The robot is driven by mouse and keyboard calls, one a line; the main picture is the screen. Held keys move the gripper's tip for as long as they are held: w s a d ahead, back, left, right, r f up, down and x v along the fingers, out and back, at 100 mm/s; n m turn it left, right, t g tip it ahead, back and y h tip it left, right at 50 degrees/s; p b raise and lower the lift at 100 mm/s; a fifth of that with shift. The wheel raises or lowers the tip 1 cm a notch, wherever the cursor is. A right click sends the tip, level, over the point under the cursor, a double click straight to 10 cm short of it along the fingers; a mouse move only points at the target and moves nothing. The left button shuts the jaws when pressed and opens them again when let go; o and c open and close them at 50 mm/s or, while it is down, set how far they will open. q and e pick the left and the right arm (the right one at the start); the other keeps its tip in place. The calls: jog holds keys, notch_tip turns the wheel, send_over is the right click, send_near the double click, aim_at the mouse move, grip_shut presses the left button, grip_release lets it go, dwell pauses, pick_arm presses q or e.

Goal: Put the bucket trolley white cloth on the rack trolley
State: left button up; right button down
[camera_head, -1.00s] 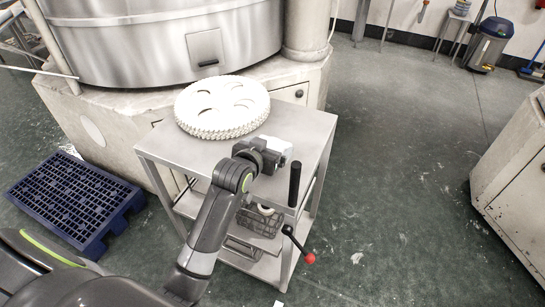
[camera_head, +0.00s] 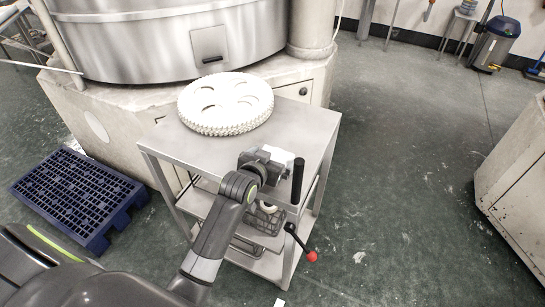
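A grey metal trolley (camera_head: 312,130) stands in the middle, with a flat top and lower shelves. I cannot tell whether it is the bucket trolley or the rack trolley. My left gripper (camera_head: 277,163) is over the near right part of its top, by the black upright handle. A small white piece (camera_head: 281,155), possibly the white cloth, shows at the gripper's far side. The fingertips are mostly hidden behind the gripper body, so their grip on it is unclear. My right gripper is not in view.
White toothed discs (camera_head: 226,103) lie stacked on the trolley top. A wire basket (camera_head: 266,220) sits on a lower shelf. A red-knobbed lever (camera_head: 312,256) sticks out at the right. A blue pallet (camera_head: 75,195) lies left.

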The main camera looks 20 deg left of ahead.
pick_arm(q)
jog(key=shift+r, duration=0.15)
jog(key=v, duration=1.2)
jog(key=shift+r, duration=0.1)
